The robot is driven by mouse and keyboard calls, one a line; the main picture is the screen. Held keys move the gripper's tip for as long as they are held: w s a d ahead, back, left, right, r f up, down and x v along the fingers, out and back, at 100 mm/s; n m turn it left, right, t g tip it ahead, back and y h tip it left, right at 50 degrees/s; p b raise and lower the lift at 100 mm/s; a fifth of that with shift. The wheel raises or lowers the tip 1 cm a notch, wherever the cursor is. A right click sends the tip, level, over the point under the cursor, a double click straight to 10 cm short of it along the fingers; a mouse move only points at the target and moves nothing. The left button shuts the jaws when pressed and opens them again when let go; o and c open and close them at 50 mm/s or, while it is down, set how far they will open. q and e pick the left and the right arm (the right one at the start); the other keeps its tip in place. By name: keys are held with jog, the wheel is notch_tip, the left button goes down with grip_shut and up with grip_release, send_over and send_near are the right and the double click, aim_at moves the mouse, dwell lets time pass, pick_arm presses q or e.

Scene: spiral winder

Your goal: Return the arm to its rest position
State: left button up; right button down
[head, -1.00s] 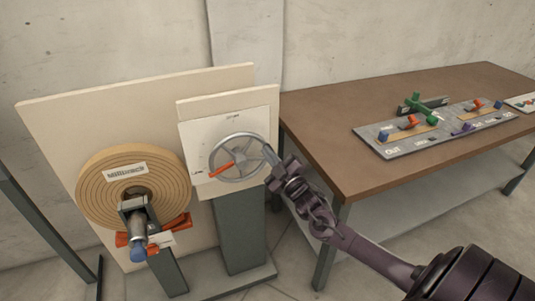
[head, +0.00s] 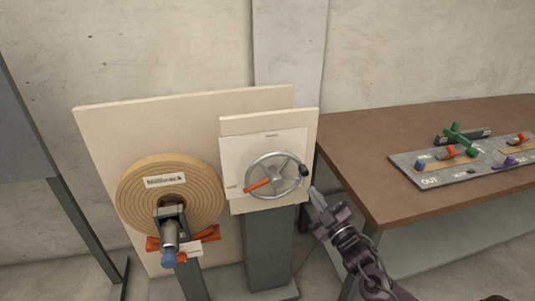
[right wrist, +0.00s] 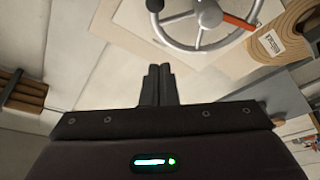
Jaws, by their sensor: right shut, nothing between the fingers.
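My right gripper (head: 318,196) is shut and empty, just right of and below the handwheel. Its closed fingers show in the right wrist view (right wrist: 157,84), apart from the wheel. The grey handwheel (head: 277,157) has a dark knob (head: 304,171) on its right rim and an orange-red mark (head: 257,185) at its lower left. The wheel is mounted on a pale panel (head: 241,135). To its left is the tan spiral coil (head: 140,200) with a label. The wheel also shows at the top of the right wrist view (right wrist: 197,47). My left gripper is not in view.
A brown table (head: 375,140) stands at the right with a grey board (head: 428,181) bearing coloured levers. A dark post (head: 268,250) supports the wheel panel. A blue-tipped shaft (head: 169,240) sticks out below the coil. Open floor lies between post and table.

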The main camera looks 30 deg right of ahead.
jog(key=s+d+f+m+g+h+p, duration=0.15)
jog(key=s+f+g, duration=0.4)
jog(key=f, duration=1.15)
jog(key=s+f+m+g+h, duration=0.1)
jog(key=s+f+m+g, duration=0.4)
jog(key=f, duration=1.2)
jog(key=s+a+f+g, duration=0.2)
jog(key=s+a+f, duration=0.1)
jog(key=s+f, duration=0.35)
jog(key=s+a+f+g, duration=0.2)
jog(key=s+a+f, duration=0.2)
jog(key=s+f, duration=0.25)
jog(key=s+a+f+g+y, duration=0.1)
jog(key=s+a+f+g, duration=0.1)
jog(key=s+a, duration=0.3)
jog(key=s+a+f+g+y, duration=0.1)
jog(key=s+a+f+g, duration=0.2)
jog(key=s, duration=0.9)
notch_tip(320, 180, down, 3)
jog(key=a, duration=0.2)
jog(key=shift+s+a+r, duration=0.2)
jog(key=shift+s+a, duration=0.15)
